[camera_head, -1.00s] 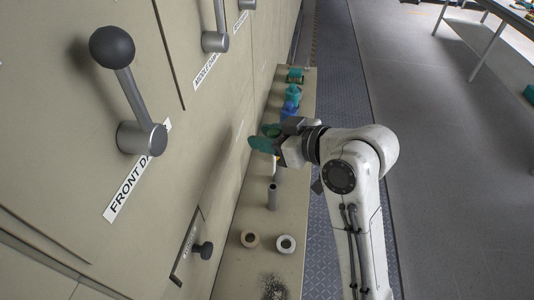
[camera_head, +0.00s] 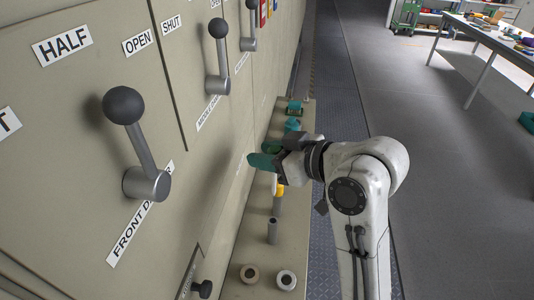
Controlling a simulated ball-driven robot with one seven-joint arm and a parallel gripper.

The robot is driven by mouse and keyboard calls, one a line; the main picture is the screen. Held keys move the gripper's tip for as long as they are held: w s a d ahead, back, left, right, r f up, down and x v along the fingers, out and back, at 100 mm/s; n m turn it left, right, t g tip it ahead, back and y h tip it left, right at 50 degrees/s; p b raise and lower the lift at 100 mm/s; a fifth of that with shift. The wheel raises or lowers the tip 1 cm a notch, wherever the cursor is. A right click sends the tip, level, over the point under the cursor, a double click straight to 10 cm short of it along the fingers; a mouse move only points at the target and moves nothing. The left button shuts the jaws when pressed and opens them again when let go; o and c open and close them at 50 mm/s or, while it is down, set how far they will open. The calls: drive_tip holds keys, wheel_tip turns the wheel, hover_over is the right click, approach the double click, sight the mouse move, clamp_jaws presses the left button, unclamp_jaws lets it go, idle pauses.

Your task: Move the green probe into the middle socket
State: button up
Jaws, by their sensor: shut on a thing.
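My gripper (camera_head: 277,162) is shut on the green probe (camera_head: 261,162), which sticks out to the left of the jaws toward the furnace wall. Both are above the ledge (camera_head: 242,238) that runs along the wall. Below the gripper, a yellow and white piece (camera_head: 279,190) stands on the ledge, partly covered by the gripper. I cannot tell which of these is the middle socket.
Teal pieces (camera_head: 292,125) stand farther along the ledge. The front damper lever (camera_head: 138,150) and the middle damper lever (camera_head: 217,60) stick out from the wall at left. A dark knob (camera_head: 203,289) is low on the wall. The floor (camera_head: 440,190) at right is open up to a table (camera_head: 480,40).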

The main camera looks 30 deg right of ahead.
wheel_tip(320, 180, up, 9)
drive_tip(key=p, duration=0.6)
idle(0.6)
drive_tip(key=shift+d, duration=0.1)
drive_tip(key=s+d, duration=0.5)
drive_tip(key=d, duration=0.3)
drive_tip(key=shift+s, duration=0.4)
idle(1.3)
